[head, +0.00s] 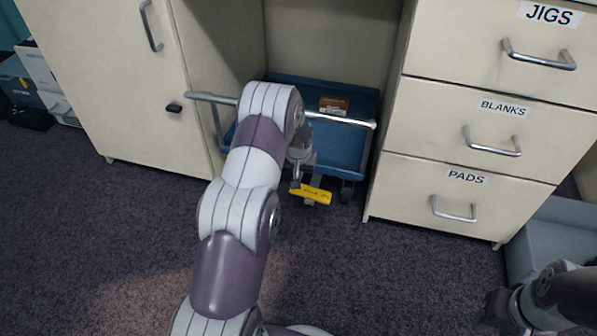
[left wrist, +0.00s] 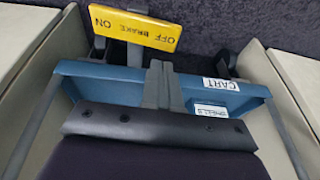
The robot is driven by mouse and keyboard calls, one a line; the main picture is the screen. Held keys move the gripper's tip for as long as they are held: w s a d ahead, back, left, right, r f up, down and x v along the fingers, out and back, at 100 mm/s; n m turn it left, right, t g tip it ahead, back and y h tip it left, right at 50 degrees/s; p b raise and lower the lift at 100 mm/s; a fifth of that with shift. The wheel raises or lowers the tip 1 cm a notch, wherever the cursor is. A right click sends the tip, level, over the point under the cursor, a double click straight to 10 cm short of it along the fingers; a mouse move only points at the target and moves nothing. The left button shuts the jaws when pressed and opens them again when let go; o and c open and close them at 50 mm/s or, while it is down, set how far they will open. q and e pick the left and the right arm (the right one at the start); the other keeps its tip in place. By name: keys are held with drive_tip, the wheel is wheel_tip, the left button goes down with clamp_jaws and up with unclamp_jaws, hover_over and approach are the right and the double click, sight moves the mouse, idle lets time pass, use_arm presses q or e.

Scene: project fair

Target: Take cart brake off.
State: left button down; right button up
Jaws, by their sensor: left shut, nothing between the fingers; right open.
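The blue cart (head: 345,150) stands in the bay between two cream cabinets, with a grey handle bar (head: 345,120) across its front. Its yellow brake pedal (head: 312,194) sticks out low at the front, above the floor. In the left wrist view the pedal (left wrist: 135,28) reads ON, BRAKE and OFF, upside down, on a grey stem. My left gripper (head: 296,183) is shut and empty, right by the pedal; its fingertips (left wrist: 160,66) show just beside the stem. I cannot tell whether they touch. My right gripper (head: 497,312) is open at the lower right, away from the cart.
A brown box (head: 333,106) lies in the cart. Drawers (head: 490,140) labelled JIGS, BLANKS and PADS stand close to its right, and a cabinet door (head: 125,90) to its left. A grey bin (head: 550,240) is at far right. The carpet in front is clear.

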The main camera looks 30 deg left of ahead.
sight(311, 193)
use_arm(q)
drive_tip(key=b+x, duration=0.1)
drive_tip(key=x, duration=0.1)
drive_tip(key=s+b+x, duration=0.1)
drive_tip(key=b+x, duration=0.1)
drive_tip(key=x, duration=0.1)
drive_tip(key=shift+s+a+f, duration=0.1)
drive_tip(key=shift+f, duration=0.05)
use_arm(e)
wheel_tip(311, 193, down, 4)
drive_tip(key=shift+r, duration=0.1)
use_arm(q)
drive_tip(key=shift+p, duration=0.3)
drive_tip(key=p, duration=0.1)
drive_tip(key=a+f+p, duration=0.1)
drive_tip(key=p, duration=0.1)
drive_tip(key=shift+s+a+p, duration=0.25)
drive_tip(key=shift+p, duration=0.05)
drive_tip(key=shift+f, duration=0.3)
use_arm(e)
wheel_tip(311, 193, up, 3)
drive_tip(key=shift+r, duration=0.3)
use_arm(q)
drive_tip(key=shift+r+p, duration=0.5)
drive_tip(key=shift+r, duration=0.3)
use_arm(e)
drive_tip(key=shift+r, duration=0.7)
